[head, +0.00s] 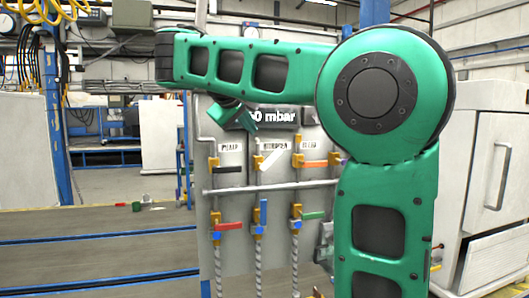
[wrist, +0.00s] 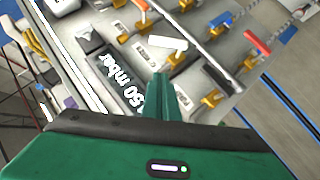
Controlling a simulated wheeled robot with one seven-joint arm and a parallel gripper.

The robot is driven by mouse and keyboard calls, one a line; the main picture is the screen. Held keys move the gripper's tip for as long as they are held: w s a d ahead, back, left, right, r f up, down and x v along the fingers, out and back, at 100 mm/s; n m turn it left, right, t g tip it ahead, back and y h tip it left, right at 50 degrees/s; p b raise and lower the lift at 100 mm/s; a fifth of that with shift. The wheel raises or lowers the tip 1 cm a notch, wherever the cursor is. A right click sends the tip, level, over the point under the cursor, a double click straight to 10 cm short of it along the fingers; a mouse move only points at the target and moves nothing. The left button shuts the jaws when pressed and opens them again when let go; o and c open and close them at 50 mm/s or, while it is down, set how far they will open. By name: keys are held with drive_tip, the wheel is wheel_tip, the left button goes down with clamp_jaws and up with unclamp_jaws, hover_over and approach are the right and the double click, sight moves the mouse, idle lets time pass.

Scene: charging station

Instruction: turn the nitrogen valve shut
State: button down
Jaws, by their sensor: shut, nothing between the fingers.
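The nitrogen valve has a white handle (head: 272,159), below the NITROGEN label on the grey panel (head: 232,260). The handle looks slanted, neither in line with its pipe nor level. In the wrist view the white handle (wrist: 167,43) is just beyond the fingertips, with a visible gap. My gripper (head: 251,124) is in front of the panel, above the white handle, near the pressure display. In the wrist view my gripper (wrist: 160,76) is shut and empty, its green fingers pointing toward the valve. I cannot tell its exact distance to the handle.
A black handle (head: 228,168) and an orange handle (head: 315,164) flank the white one. Below are red (head: 229,226), blue (head: 263,212) and green (head: 312,215) handles. A horizontal rail (head: 240,190) runs between the rows. The pressure display (head: 272,117) sits above.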

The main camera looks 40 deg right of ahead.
hover_over(269, 158)
drive_tip(key=a, duration=0.4)
wheel_tip(269, 158, down, 5)
drive_tip(key=shift+s+d+f, duration=0.3)
drive_tip(key=shift+d+f, duration=0.35)
drive_tip(key=shift+f, duration=0.05)
drive_tip(key=shift+s+d+f, duration=0.25)
drive_tip(key=shift+d+f, duration=0.35)
drive_tip(key=shift+f, duration=0.1)
drive_tip(key=shift+a, duration=0.15)
